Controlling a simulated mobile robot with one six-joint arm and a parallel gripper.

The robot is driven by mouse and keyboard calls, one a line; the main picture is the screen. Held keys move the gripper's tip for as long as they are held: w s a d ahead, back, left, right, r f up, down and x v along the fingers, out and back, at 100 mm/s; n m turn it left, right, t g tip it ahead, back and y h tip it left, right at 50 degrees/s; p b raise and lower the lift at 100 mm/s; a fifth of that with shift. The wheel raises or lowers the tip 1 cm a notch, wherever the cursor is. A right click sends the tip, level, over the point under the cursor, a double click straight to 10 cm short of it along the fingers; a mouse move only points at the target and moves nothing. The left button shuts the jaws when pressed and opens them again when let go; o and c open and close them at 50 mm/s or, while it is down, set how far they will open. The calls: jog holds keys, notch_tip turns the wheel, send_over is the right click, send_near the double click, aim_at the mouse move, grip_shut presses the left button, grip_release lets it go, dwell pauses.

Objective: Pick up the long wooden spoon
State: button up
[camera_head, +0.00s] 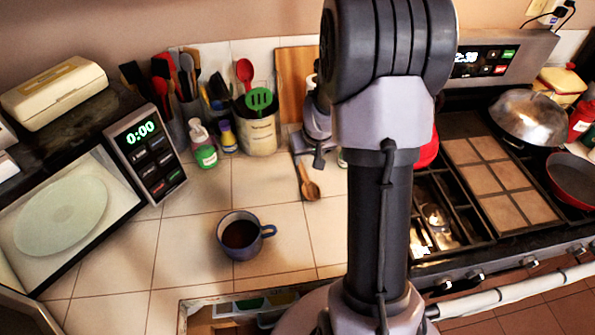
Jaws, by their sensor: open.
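The long wooden spoon (310,188) lies on the tiled counter, its bowl toward me. Its handle runs up and slightly left, to the gripper area. My gripper (307,161) is small in the view, just above the spoon in the picture, with its fingers at the handle end. It is open. I cannot tell whether the fingers touch the handle or stand around it. My arm hides part of the counter to the right of the spoon.
A blue mug (240,235) of dark liquid stands front left. A utensil crock (259,133) and green soap bottle (203,145) stand behind. A cutting board (296,75) leans on the wall. A microwave (62,205) is left, a stove (485,180) right. An open drawer (235,306) is in front.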

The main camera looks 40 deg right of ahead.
aim_at(302, 168)
jog(key=x, duration=0.2)
jog(key=b+x, duration=0.1)
jog(key=x, duration=0.2)
jog(key=b+x, duration=0.1)
jog(key=x, duration=0.1)
jog(key=shift+w+a+f, duration=0.15)
jog(key=shift+a+f, duration=0.05)
jog(key=shift+f, duration=0.1)
jog(key=shift+r, duration=0.1)
grip_shut()
